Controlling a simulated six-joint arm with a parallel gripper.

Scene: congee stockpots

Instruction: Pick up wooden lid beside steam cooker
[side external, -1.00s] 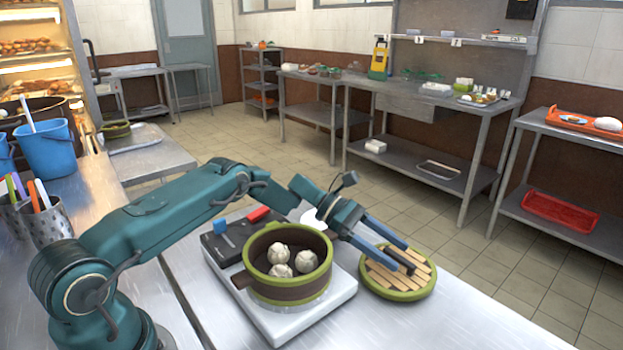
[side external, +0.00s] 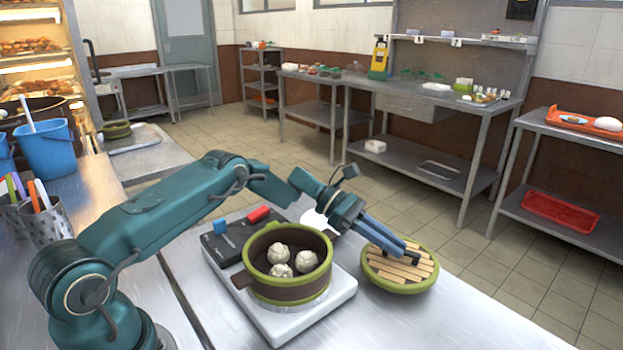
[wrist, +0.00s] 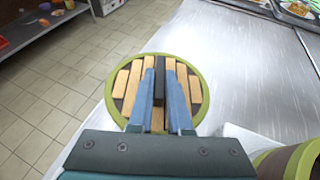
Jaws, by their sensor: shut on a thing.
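The wooden lid (side external: 385,268), round with pale slats and a green rim, is to the right of the steam cooker (side external: 288,285). It also shows in the wrist view (wrist: 134,82). My gripper (side external: 410,253) is shut on the lid's dark handle (wrist: 159,80), with one blue finger on each side of it. The lid looks level and slightly raised, though the gap under it is hard to judge. The steam cooker is green and brown, open on top, with three white buns inside.
The cooker stands on a white base (side external: 325,305) beside a dark panel with blue and red levers (side external: 236,235). Bare steel counter (side external: 470,315) lies right of the lid, with its edge beyond. A blue bucket (side external: 50,148) and a utensil holder (side external: 46,218) stand at left.

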